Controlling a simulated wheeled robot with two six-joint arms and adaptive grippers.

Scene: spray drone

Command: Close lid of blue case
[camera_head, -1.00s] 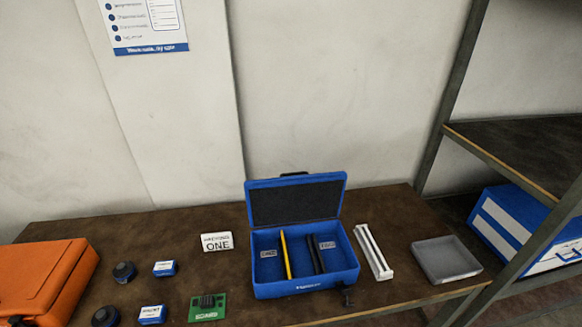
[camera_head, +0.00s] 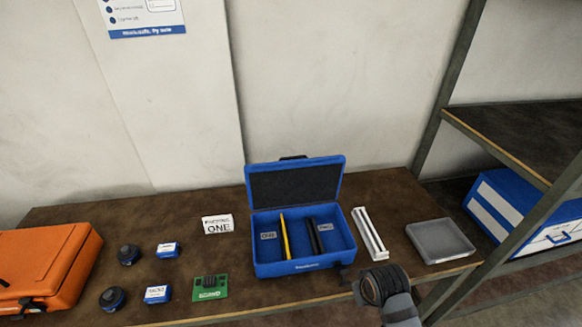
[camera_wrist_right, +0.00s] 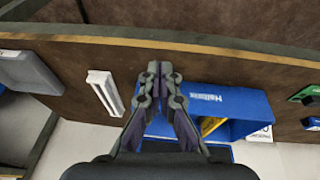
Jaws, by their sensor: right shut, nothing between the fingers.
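The blue case (camera_head: 300,269) stands on the brown table with its lid (camera_head: 294,186) raised upright at the back, dark foam inside it. A yellow stick and dark sticks lie in the case's compartments. My right gripper (camera_head: 350,276) comes in at the lower right, by the case's front right corner; its fingertips are hard to make out there. In the right wrist view the gripper (camera_wrist_right: 160,68) is shut and empty, its fingers beside and partly in front of the blue case (camera_wrist_right: 228,108). The left gripper is not in view.
An orange case (camera_head: 50,262), dark round parts, small blue boxes and a green board (camera_head: 210,287) lie to the left. A white rail (camera_head: 370,233) and a grey tray (camera_head: 441,240) lie to the right. A metal shelf post stands beyond.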

